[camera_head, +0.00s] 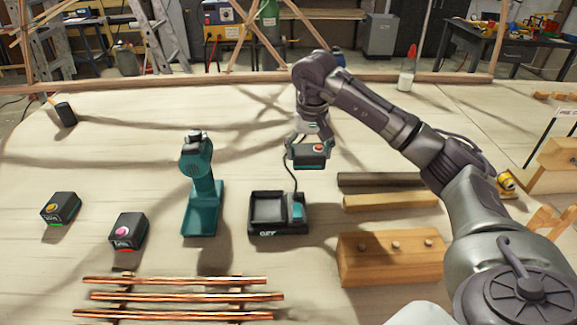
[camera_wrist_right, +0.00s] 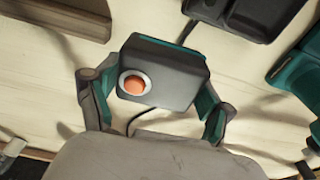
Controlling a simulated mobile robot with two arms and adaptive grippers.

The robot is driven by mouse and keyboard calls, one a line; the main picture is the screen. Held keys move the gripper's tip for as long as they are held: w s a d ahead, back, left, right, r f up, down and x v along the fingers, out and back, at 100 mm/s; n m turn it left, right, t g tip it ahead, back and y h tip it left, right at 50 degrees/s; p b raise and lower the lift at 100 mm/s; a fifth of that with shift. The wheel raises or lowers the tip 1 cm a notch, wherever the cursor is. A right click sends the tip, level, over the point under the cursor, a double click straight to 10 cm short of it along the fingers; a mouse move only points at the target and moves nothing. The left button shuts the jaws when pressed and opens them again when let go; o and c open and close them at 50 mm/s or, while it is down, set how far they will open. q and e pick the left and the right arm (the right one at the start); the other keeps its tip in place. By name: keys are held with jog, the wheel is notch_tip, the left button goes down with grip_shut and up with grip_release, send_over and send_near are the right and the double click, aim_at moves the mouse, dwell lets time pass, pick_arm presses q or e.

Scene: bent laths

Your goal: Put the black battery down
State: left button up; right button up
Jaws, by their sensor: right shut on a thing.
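The black battery (camera_head: 306,158) has an orange-red round button on top and a teal edge. My right gripper (camera_head: 307,148) is shut on it and holds it above the table, beyond the charger. In the right wrist view the battery (camera_wrist_right: 170,75) sits between the two fingers of the right gripper (camera_wrist_right: 152,105). The black charger (camera_head: 266,208) with a teal part stands on the table, its bay looking empty. Two other dark batteries stand on the left, one with a yellow button (camera_head: 60,208) and one with a pink button (camera_head: 127,232). My left gripper is out of view.
A teal power tool (camera_head: 201,185) stands upright left of the charger. Copper-coloured rods (camera_head: 175,296) lie in front. Wooden bars (camera_head: 390,202) and a pegged wooden block (camera_head: 365,262) lie right of the charger. The table's middle back is largely clear.

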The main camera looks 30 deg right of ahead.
send_over(289, 179)
jog(key=f, duration=0.3)
jog(key=shift+s+a+p, duration=0.15)
jog(key=shift+a+p, duration=0.05)
jog(key=shift+p, duration=0.15)
notch_tip(289, 179, down, 4)
jog(key=shift+r+p, duration=0.1)
jog(key=shift+p, duration=0.35)
jog(key=shift+f, duration=0.2)
jog(key=shift+f, duration=0.2)
jog(key=o, duration=1.3)
jog(key=shift+o, duration=0.2)
